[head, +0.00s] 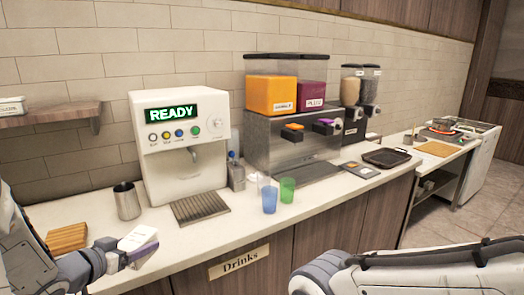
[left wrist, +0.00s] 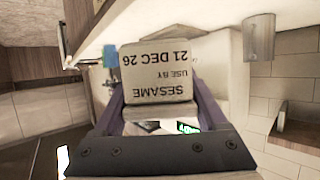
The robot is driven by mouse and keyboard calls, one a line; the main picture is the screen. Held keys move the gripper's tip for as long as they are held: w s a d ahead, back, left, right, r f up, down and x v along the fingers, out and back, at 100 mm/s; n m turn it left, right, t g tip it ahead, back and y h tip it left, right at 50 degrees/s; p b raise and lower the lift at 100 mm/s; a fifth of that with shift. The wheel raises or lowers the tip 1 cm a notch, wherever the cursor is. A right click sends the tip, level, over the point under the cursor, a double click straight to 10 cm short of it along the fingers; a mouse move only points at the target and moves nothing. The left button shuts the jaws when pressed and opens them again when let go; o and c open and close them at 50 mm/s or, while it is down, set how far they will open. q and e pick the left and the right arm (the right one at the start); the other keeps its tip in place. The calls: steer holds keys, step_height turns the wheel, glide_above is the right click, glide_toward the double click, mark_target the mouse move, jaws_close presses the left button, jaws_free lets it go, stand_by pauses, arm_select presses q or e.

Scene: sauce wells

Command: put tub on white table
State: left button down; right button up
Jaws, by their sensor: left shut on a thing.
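A small white tub (head: 139,239) is in my left gripper (head: 120,258), above the near left part of the drinks counter in the head view. In the left wrist view the tub (left wrist: 158,72) fills the space between the fingers of my left gripper (left wrist: 158,98). Its label reads SESAME, USE BY 21 DEC 26, upside down in the picture. The left gripper is shut on the tub. A pale-topped table (head: 455,143) stands beyond the counter at the far right; I cannot tell if it is the white table. My right gripper is out of view; only its arm shows.
The drinks counter (head: 228,233) holds a steel jug (head: 127,201), a wooden board (head: 67,238), a white drinks machine (head: 182,150), a juice dispenser (head: 290,115), a blue cup (head: 269,199), a green cup (head: 287,190) and a dark tray (head: 387,158). Its front edge near the Drinks sign is clear.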

arm_select(q)
steer(key=shift+f, duration=0.45)
steer(key=s+d+f+m+g+h, duration=0.2)
steer(key=d+f, duration=0.4)
steer(key=f, duration=0.3)
steer(key=s+d+f+m+g+h, duration=0.2)
steer(key=d+f+m+h, duration=0.3)
steer(key=f, duration=0.4)
steer(key=shift+s+d+m+g+p, duration=0.3)
steer(key=shift+s+d+g+p, duration=0.1)
steer(key=shift+s, duration=0.45)
